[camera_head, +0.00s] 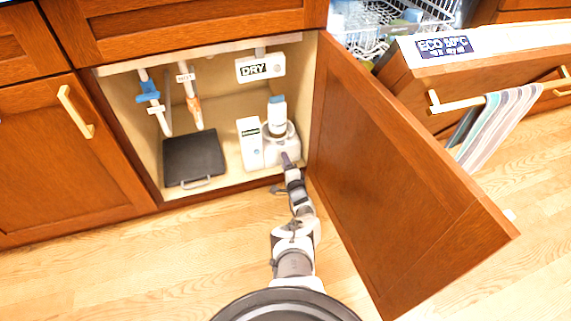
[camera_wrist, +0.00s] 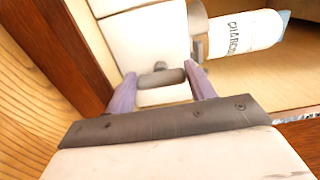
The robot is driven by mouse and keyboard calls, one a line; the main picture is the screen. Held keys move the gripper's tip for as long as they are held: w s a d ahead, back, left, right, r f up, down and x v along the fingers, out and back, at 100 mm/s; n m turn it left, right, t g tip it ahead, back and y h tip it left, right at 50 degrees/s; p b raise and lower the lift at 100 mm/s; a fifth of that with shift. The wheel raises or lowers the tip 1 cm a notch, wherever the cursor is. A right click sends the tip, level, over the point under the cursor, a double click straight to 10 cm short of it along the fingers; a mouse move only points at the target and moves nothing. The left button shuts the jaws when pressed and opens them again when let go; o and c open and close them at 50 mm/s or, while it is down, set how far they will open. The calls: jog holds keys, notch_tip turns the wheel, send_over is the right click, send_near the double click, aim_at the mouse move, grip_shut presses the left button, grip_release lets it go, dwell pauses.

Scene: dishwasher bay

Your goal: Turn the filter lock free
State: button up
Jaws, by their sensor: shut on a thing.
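The filter unit is a white-grey housing (camera_head: 283,147) on the cabinet floor, with a white cartridge (camera_head: 278,118) with a blue end standing in it. In the wrist view the labelled cartridge (camera_wrist: 247,32) lies across the upper right. A short grey bar, which looks like the filter lock (camera_wrist: 172,77), sits on the near side of the white housing. My gripper (camera_wrist: 163,78) has its purple fingers on either side of this bar and is shut on it. In the head view my gripper (camera_head: 287,160) reaches the housing's front; the lock is hidden there.
A white box (camera_head: 250,145) stands just left of the housing. A dark tray (camera_head: 194,157) lies further left, below pipes with blue (camera_head: 149,91) and orange fittings. The open cabinet door (camera_head: 395,170) is close on my arm's right. The dishwasher (camera_head: 395,25) is open behind it.

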jog(key=shift+d, duration=0.1)
jog(key=o, duration=1)
jog(key=p+v, duration=0.9)
jog(key=v, duration=0.5)
